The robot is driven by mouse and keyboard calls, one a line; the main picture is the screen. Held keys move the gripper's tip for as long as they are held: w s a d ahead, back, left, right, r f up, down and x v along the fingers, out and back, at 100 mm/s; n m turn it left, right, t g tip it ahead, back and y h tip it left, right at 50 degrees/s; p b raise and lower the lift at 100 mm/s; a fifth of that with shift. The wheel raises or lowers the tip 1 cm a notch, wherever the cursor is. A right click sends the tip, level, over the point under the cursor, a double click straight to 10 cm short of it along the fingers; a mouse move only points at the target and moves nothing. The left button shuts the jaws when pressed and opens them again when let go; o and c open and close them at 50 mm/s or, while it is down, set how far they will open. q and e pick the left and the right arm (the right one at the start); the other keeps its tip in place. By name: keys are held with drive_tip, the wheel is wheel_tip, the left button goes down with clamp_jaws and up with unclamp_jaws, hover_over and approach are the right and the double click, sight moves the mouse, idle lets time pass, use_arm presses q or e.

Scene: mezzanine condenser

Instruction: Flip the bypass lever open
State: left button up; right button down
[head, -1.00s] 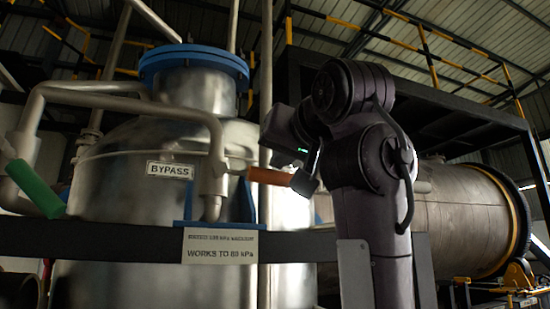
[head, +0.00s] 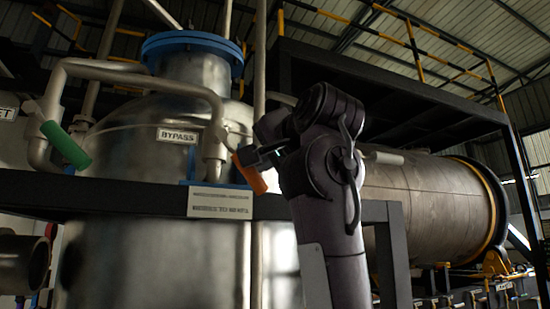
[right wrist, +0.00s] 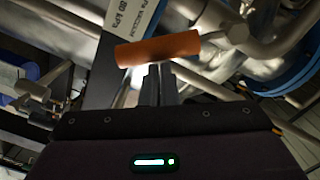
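The bypass lever has an orange handle (head: 250,172) on the pipe valve to the right of the BYPASS label (head: 178,136). It slants down to the right in the head view. My right gripper (head: 262,157) is at the handle's upper right side. In the right wrist view, the orange handle (right wrist: 158,48) lies crosswise just beyond the fingertips of my right gripper (right wrist: 158,72). The fingers are close together and look shut, with the handle not between them. Whether they touch it is unclear. My left gripper is not in view.
A green-handled lever (head: 66,145) is on the pipe at the left. A dark rail (head: 120,195) with a white sign (head: 220,203) crosses in front of the steel tank (head: 150,260). A large horizontal cylinder (head: 425,200) lies at the right.

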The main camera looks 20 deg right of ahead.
sight(245, 177)
drive_tip(key=a+f+m, duration=0.1)
drive_tip(key=f+m+b, duration=0.1)
drive_tip(key=shift+w+a+m, duration=0.1)
drive_tip(key=shift+a+m, duration=0.25)
drive_tip(key=shift+m, duration=0.05)
drive_tip(key=a+m, duration=0.1)
drive_tip(key=a+f+m+b, duration=0.1)
drive_tip(key=shift+m, duration=0.4)
drive_tip(key=shift+w+a+f+b, duration=0.1)
drive_tip(key=shift+a+f+b, duration=0.05)
drive_tip(key=shift+a+b, duration=0.4)
drive_tip(key=shift+w+a, duration=0.1)
drive_tip(key=shift+w, duration=0.1)
